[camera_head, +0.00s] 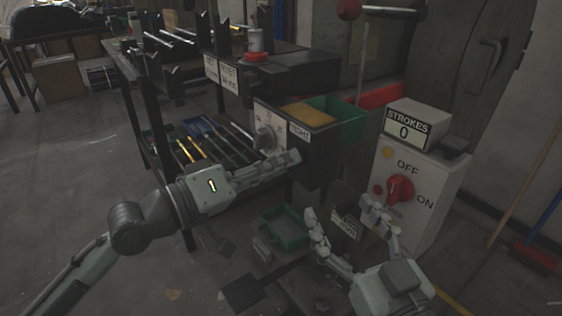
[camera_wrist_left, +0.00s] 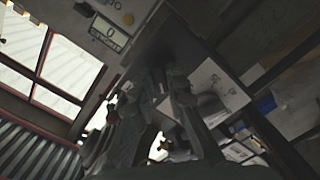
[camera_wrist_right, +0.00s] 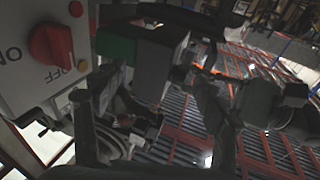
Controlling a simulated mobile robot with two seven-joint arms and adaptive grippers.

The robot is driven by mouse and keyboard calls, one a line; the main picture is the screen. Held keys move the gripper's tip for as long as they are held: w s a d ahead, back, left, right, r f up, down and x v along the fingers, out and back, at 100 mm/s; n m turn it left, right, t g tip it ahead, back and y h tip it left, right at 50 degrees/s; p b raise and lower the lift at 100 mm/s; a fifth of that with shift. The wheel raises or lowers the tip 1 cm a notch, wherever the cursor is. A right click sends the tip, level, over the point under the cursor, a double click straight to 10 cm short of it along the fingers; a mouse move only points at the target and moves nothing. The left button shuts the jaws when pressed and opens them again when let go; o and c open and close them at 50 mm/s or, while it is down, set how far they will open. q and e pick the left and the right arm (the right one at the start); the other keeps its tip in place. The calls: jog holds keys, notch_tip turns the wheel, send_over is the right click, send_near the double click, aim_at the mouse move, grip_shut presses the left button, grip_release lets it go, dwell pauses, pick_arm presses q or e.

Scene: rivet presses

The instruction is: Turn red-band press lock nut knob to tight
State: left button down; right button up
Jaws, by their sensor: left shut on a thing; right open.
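The press with a red band (camera_head: 257,57) stands at the upper middle of the head view. Below it a white panel carries a round grey knob (camera_head: 264,138) and a "TIGHT" label (camera_head: 299,131). My left gripper (camera_head: 292,158) lies just below and right of the knob, in front of the panel's lower edge. Its fingers are close together on something I cannot make out. In the left wrist view the fingers (camera_wrist_left: 160,88) reach alongside the white panel (camera_wrist_left: 207,92). My right gripper (camera_head: 340,208) is open and empty, low at the right; its fingers also show in the right wrist view (camera_wrist_right: 145,85).
A white control box (camera_head: 425,200) with a red OFF/ON switch (camera_head: 400,188) and a strokes counter (camera_head: 406,128) reading 0 stands at the right. A green bin (camera_head: 340,118) is behind the panel. A green tray (camera_head: 284,228) sits low, left of my right gripper.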

pick_arm(q)
jog(key=shift+m+p, duration=0.9)
jog(key=shift+m, duration=4.4)
pick_arm(e)
jog(key=d+f+g+h, duration=0.2)
jog(key=d+f+g, duration=0.2)
jog(key=f, duration=0.4)
jog(key=shift+s+d+f+h, duration=0.15)
jog(key=shift+s+f+h, duration=0.05)
jog(key=shift+f+h, duration=0.1)
pick_arm(q)
jog(key=c, duration=1.5)
grip_release()
jog(key=shift+c, duration=0.2)
jog(key=v, duration=1.2)
